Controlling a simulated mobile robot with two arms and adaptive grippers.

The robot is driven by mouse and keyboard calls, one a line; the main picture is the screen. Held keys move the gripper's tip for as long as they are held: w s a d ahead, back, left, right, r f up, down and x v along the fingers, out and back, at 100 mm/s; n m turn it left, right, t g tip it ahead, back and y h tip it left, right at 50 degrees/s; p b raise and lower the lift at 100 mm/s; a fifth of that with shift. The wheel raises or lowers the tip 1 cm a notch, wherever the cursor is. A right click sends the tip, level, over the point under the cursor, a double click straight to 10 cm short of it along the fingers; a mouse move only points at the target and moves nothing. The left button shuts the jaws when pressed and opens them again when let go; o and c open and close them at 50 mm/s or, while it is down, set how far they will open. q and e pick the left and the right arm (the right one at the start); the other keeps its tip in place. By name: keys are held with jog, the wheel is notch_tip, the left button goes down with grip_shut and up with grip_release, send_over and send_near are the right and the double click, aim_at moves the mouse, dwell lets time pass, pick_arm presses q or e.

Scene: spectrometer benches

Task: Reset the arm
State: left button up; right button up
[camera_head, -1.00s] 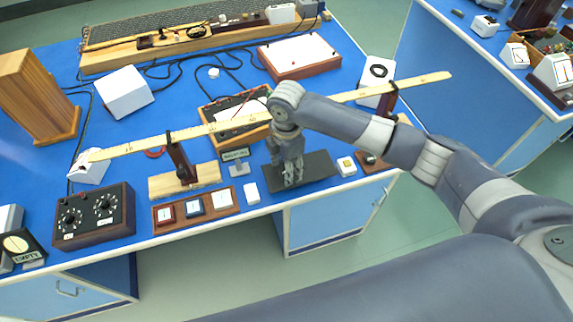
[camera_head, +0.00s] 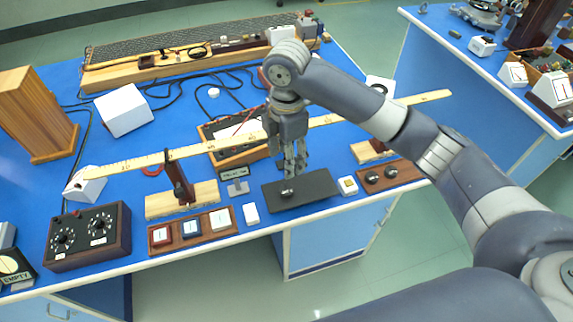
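My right arm comes in from the right and its gripper (camera_head: 293,171) points straight down over a black mat (camera_head: 318,193) near the front edge of the blue bench. The fingers sit close together, seen at an angle that hides whether there is a gap. A small shiny metal piece (camera_head: 287,191) is on the mat just below the fingertips. I cannot tell whether they touch it. My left gripper is not in view.
A long wooden ruler (camera_head: 225,147) crosses the bench behind my gripper, on a wooden stand (camera_head: 181,200). A button panel (camera_head: 193,230) and a dark dial box (camera_head: 87,237) are to the left. A two-knob wooden block (camera_head: 390,176) is on the right. Green floor separates a second bench (camera_head: 480,85).

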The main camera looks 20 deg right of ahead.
jog(key=shift+r, duration=0.1)
dwell(0.4)
jog(key=s+a+f+m+t+y, duration=0.1)
jog(key=s+a+f+m+y, duration=0.1)
jog(key=s+a+f+m, duration=0.3)
jog(key=s+a+f+m+t+y, duration=0.1)
jog(key=s+a+f+m+y, duration=0.15)
jog(key=s+f, duration=0.45)
jog(key=s+d+f+m+t+h, duration=0.2)
jog(key=s+d+f+m+h, duration=0.15)
jog(key=s+d+m, duration=0.9)
notch_tip(320, 180, down, 25)
jog(key=s+d+n+g, duration=0.2)
jog(key=s+d+f+g+h, duration=0.1)
jog(key=s+d+f, duration=0.2)
jog(key=s+f, duration=1.3)
jog(key=shift+s+f, duration=0.25)
jog(key=shift+f, duration=0.1)
